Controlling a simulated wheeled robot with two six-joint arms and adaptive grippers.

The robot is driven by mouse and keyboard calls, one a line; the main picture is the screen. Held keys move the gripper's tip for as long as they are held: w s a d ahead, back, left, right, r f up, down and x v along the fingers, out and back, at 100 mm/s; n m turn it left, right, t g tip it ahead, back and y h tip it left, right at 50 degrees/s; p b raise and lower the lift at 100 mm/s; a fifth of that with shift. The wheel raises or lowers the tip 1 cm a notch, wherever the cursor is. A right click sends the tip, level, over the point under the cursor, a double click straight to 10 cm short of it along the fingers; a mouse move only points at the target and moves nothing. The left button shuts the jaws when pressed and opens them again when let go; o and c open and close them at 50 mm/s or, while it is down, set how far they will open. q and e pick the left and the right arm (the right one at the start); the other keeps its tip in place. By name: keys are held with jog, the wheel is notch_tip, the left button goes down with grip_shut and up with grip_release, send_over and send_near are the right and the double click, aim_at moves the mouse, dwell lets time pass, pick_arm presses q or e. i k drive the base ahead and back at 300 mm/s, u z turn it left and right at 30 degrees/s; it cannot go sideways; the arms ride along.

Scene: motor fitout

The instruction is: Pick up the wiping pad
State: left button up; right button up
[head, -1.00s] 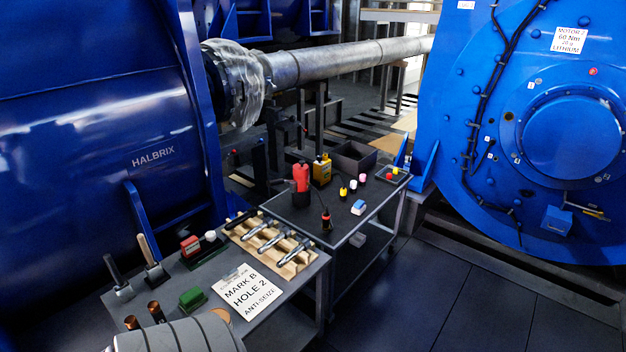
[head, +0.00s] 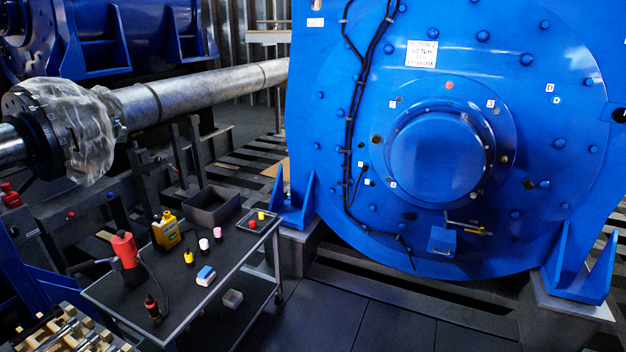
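A small blue-and-white block (head: 206,276), which looks like the wiping pad, lies on the dark top of the cart (head: 215,319) in the head view. It sits near the cart's front edge, to the right of a red tool. Nothing covers it. Neither of my grippers is in view.
The cart also holds a red tool (head: 126,253), a yellow bottle (head: 166,230), several small capped bottles (head: 189,257), a dark open bin (head: 212,207) and a small tray (head: 258,221). A dark-handled tool (head: 152,307) lies at front left. The big blue motor (head: 350,120) stands behind right.

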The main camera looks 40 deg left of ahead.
aim_at(206, 275)
jog(key=i, duration=2.7)
jog(key=u, duration=2.8)
jog(key=i, duration=1)
jog(key=u, duration=0.05)
